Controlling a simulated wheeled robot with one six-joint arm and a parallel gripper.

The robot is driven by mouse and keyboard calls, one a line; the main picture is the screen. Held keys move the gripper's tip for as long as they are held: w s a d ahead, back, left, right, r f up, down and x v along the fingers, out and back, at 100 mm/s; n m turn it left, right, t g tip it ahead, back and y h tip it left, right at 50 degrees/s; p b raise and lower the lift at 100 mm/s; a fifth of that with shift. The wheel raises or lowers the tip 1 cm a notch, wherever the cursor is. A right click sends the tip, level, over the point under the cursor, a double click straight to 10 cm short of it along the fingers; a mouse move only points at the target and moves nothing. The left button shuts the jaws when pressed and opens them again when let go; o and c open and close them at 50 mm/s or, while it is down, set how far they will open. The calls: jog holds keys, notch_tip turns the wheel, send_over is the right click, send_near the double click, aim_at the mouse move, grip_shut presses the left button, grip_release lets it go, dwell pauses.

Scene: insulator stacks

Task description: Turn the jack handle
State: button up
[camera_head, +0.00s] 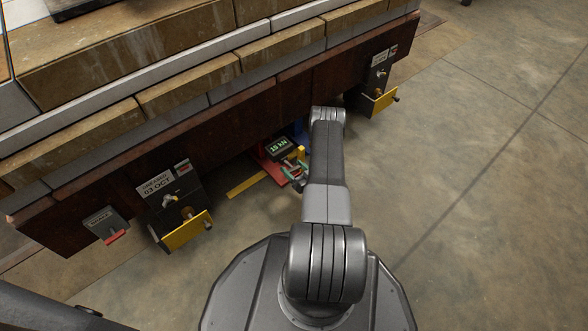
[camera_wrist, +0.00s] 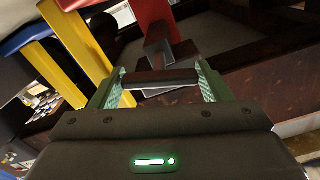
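In the wrist view my gripper's green fingers (camera_wrist: 162,88) stand wide apart. A dark crossbar, apparently the jack handle (camera_wrist: 160,79), lies across the gap between them, with a stem leading back to a red part (camera_wrist: 150,14). The bar's ends are close to both fingers; I cannot tell whether they touch.
Yellow bars (camera_wrist: 84,48) and a blue part (camera_wrist: 25,37) are close left of my gripper in the wrist view. Dark labelled boxes with yellow plates (camera_head: 187,230) (camera_head: 380,102) hang along the brown beam (camera_head: 240,118). Concrete floor (camera_head: 480,170) is clear at right.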

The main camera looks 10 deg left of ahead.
dwell(0.3)
jog(key=p+v, duration=0.3)
jog(key=v, duration=1)
jog(key=shift+s+d, duration=0.2)
jog(key=shift+d, duration=0.1)
jog(key=shift+a, duration=0.1)
jog(key=b+x, duration=0.3)
jog(key=x, duration=1)
jog(key=shift+w+a, duration=0.2)
jog(key=shift+w, duration=0.05)
